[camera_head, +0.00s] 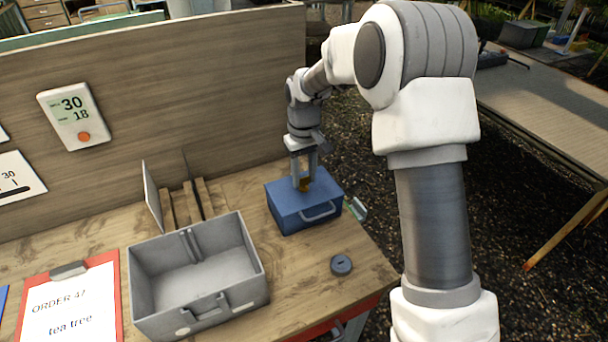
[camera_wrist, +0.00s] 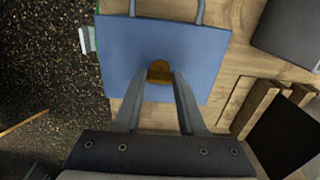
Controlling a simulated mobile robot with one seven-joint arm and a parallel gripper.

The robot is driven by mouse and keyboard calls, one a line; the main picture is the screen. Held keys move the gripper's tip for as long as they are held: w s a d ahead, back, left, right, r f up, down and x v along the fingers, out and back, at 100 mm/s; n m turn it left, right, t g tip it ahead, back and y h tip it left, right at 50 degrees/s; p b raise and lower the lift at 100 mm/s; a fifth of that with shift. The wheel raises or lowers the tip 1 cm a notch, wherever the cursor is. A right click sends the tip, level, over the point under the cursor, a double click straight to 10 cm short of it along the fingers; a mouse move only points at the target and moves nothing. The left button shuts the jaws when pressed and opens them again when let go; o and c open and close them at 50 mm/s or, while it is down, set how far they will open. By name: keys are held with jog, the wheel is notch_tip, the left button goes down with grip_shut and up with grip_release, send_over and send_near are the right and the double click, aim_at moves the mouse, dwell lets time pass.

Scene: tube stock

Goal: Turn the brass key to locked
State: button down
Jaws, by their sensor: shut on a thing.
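The blue box (camera_head: 285,209) with a grey handle stands on the wooden table near its right edge. It fills the middle of the wrist view (camera_wrist: 125,50). The brass key (camera_wrist: 160,70) sits on the top face of the box; in the head view the key (camera_head: 307,186) shows small below my fingers. My gripper (camera_head: 304,180) points down over the box, and its fingers (camera_wrist: 159,80) are closed on the key. The key's lower part and any lock markings are hidden or too small to read.
A grey open tray (camera_head: 250,285) stands left of the box, and a small dark round thing (camera_head: 341,265) lies in front. A clipboard (camera_head: 75,300) lies at the left. A wooden panel (camera_head: 150,90) rises behind. Upright plates in a wooden rack (camera_head: 172,205) stand close to the box.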

aim_at(306, 189)
jog(key=shift+c, duration=2.4)
grip_release()
notch_tip(306, 189, up, 18)
jog(key=p, duration=0.1)
jog(key=shift+f, duration=0.25)
jog(key=shift+r, duration=0.1)
jog(key=s+d+r+m+t, duration=0.15)
jog(key=s+d+r, duration=0.25)
jog(key=s, duration=0.4)
jog(key=s+d+r+m+t, duration=0.1)
jog(key=s+d+r+t, duration=0.15)
jog(key=s, duration=0.45)
jog(key=s+d+f+m, duration=0.1)
jog(key=s+d+f, duration=0.1)
jog(key=s, duration=0.5)
jog(key=s+d+f+m+t, duration=0.1)
jog(key=s+d+f, duration=0.1)
jog(key=s, duration=0.5)
jog(key=shift+d+t, duration=0.25)
jog(key=shift+t, duration=0.05)
